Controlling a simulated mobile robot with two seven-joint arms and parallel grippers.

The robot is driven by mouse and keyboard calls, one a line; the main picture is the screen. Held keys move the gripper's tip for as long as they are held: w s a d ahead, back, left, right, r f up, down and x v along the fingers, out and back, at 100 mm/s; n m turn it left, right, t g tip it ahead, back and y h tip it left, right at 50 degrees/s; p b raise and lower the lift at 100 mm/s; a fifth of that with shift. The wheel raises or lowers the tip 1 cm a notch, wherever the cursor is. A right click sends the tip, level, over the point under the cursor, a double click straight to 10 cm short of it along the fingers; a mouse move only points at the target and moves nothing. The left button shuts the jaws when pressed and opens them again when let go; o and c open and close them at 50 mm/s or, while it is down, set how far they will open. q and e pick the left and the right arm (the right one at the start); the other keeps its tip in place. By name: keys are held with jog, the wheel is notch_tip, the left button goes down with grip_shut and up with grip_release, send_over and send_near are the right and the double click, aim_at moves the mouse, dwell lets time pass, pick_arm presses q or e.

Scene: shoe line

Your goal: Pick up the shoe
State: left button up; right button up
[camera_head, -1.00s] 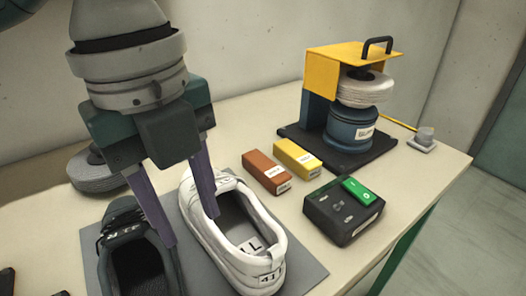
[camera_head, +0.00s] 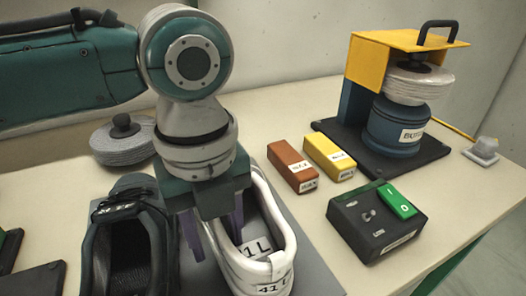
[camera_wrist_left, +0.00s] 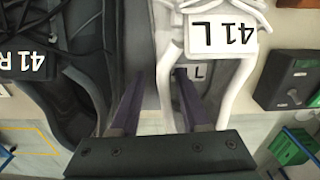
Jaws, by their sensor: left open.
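The white shoe (camera_head: 278,270), labelled 41 L, stands on a grey mat (camera_head: 315,272); it also shows in the left wrist view (camera_wrist_left: 238,84). The dark shoe (camera_head: 95,268) stands to its left and bears 41 R in the wrist view (camera_wrist_left: 88,75). My left gripper (camera_head: 219,247) points down at the white shoe's left side, open. In the wrist view my left gripper (camera_wrist_left: 160,76) has the shoe's near side wall between its fingers, one finger on the dark-shoe side and one in the shoe's opening. Contact cannot be told. My right gripper is not in view.
An orange block (camera_head: 292,167) and a yellow block (camera_head: 329,158) lie behind a black switch box (camera_head: 376,222) with a green switch. A yellow and blue buffing machine (camera_head: 397,125) stands at the back right. A grey disc (camera_head: 122,145) lies at the back left.

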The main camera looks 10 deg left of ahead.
pick_arm(q)
jog(key=shift+f, duration=0.25)
jog(key=shift+f, duration=0.25)
dwell(0.4)
jog(key=shift+c, duration=0.3)
grip_shut()
dwell(1.1)
